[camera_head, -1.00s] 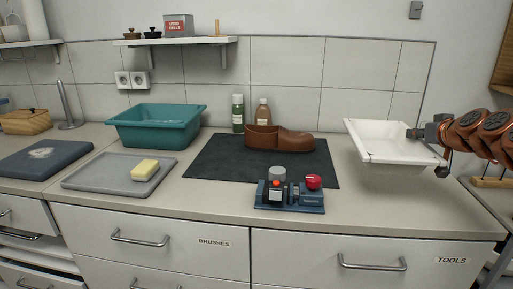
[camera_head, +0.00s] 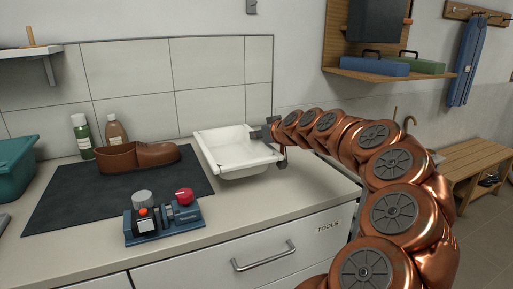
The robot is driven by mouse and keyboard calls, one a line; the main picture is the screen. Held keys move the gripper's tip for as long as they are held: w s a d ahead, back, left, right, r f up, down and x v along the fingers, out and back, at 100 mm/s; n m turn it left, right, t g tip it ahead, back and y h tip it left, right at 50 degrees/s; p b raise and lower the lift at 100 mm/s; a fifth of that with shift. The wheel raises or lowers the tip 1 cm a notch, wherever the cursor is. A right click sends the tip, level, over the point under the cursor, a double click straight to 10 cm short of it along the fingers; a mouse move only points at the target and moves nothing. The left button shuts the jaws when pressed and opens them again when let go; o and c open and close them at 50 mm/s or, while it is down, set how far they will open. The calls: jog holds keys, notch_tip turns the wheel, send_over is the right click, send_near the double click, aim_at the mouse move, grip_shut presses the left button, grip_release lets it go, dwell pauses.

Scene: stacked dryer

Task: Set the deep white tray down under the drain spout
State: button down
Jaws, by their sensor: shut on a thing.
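The deep white tray (camera_head: 238,150) is at the right end of the counter, tilted a little. My gripper (camera_head: 273,133) is shut on the tray's right-hand rim. The tray is held over the counter, and I cannot tell whether its underside touches the top. My copper arm reaches in from the lower right. No drain spout shows in this view.
A brown shoe (camera_head: 138,157) stands on a dark mat (camera_head: 70,190), with two bottles behind it. A blue device with a red knob (camera_head: 163,219) sits at the mat's front edge. A teal tub (camera_head: 14,168) is at far left. A wooden shelf (camera_head: 385,68) and bench (camera_head: 475,165) are at right.

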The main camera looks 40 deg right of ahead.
aim_at(259, 146)
jog(key=shift+f, duration=2.1)
jog(key=shift+f, duration=0.15)
jog(key=c, duration=1)
grip_release()
jog(key=shift+s+r, duration=0.1)
jog(key=shift+r, duration=0.1)
jog(key=b+v, duration=0.1)
jog(key=v, duration=1)
jog(key=shift+s+a+r, duration=0.15)
jog(key=shift+s+a, duration=0.05)
jog(key=shift+s, duration=0.15)
jog(key=shift+o, duration=0.3)
jog(key=o, duration=0.9)
jog(key=shift+o, duration=0.2)
jog(key=shift+s, duration=0.1)
jog(key=v, duration=0.7)
jog(key=shift+r, duration=0.15)
